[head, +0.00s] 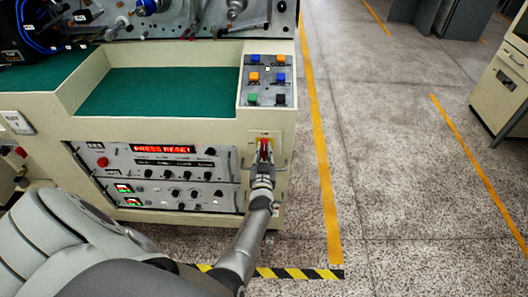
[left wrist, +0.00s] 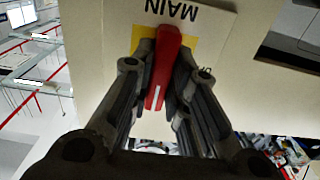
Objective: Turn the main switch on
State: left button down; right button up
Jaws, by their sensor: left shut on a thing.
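The main switch (head: 265,146) is a red handle on a yellow plate at the right end of the machine's front. In the left wrist view the red handle (left wrist: 162,68) fills the space between my fingers, under a label reading MAIN. My left gripper (head: 263,163) is shut on the handle, and its fingers (left wrist: 160,85) lie along both sides of it. The handle's lower part is between the fingers, and the yellow plate is partly covered by them. My right gripper is not in view.
A control panel (head: 160,174) with knobs and a lit PRESS RESET display is left of the switch. A button box (head: 267,78) is above it. Yellow-black tape (head: 300,273) marks the floor in front. The speckled floor (head: 400,180) on the right is clear.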

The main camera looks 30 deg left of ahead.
pick_arm(q)
jog(key=c, duration=1.4)
grip_release()
